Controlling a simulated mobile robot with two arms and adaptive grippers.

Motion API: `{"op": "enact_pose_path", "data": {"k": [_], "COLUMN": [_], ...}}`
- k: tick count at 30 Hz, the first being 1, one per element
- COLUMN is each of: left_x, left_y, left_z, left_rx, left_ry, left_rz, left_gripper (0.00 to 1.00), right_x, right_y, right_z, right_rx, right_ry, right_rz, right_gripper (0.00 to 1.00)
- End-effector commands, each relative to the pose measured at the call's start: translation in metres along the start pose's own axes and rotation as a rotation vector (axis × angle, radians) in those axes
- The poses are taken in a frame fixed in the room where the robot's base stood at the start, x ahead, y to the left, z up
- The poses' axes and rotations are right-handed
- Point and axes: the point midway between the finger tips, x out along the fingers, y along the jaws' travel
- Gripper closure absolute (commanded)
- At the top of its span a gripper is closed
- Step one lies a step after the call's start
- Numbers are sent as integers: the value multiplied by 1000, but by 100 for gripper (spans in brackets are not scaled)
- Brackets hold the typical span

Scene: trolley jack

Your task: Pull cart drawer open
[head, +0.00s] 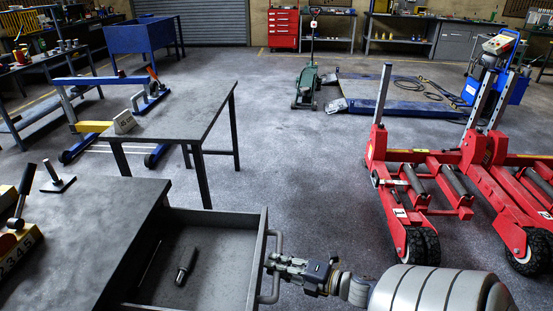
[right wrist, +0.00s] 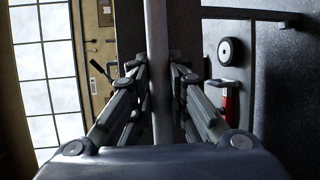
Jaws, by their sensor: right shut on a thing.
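The cart drawer (head: 258,250) juts out from under the grey cart top (head: 90,235) at the lower left and stands well open. Inside it lie a dark hand tool (head: 186,267) and a thin rod. The drawer handle (head: 278,240) is a grey bar on the drawer's front. My right gripper (head: 273,262) reaches it from the right and is shut on it. In the right wrist view the handle (right wrist: 158,40) runs upright between the two fingers (right wrist: 160,85). My left gripper is not in view.
A dark table (head: 190,110) with a white block stands behind the cart. Red wheeled trolley jacks (head: 410,190) stand on the right. The grey floor (head: 310,180) between them is clear. A yellow numbered box (head: 15,245) sits on the cart top.

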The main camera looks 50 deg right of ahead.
Motion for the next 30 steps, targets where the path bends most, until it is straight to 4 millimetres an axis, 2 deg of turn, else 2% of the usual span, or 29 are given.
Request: {"op": "enact_pose_path", "data": {"k": [1, 3, 13, 16, 20, 30], "left_x": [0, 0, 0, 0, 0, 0], "left_y": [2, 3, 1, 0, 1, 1], "left_z": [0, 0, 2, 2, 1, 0], "left_rx": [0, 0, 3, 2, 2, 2], "left_ry": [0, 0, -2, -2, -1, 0], "left_rz": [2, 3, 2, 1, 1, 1], "left_gripper": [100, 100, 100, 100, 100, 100], "right_x": [0, 0, -1, -7, -26, -97], "right_y": [-1, 0, 0, -1, -2, -2], "right_z": [1, 1, 0, 0, 0, 0], "right_rx": [0, 0, 0, 1, 1, 1], "right_ry": [-2, -2, -1, -2, -2, -4], "right_rz": [-2, -2, -1, -3, -5, -5], "right_gripper": [78, 64, 64, 64, 64, 64]}}
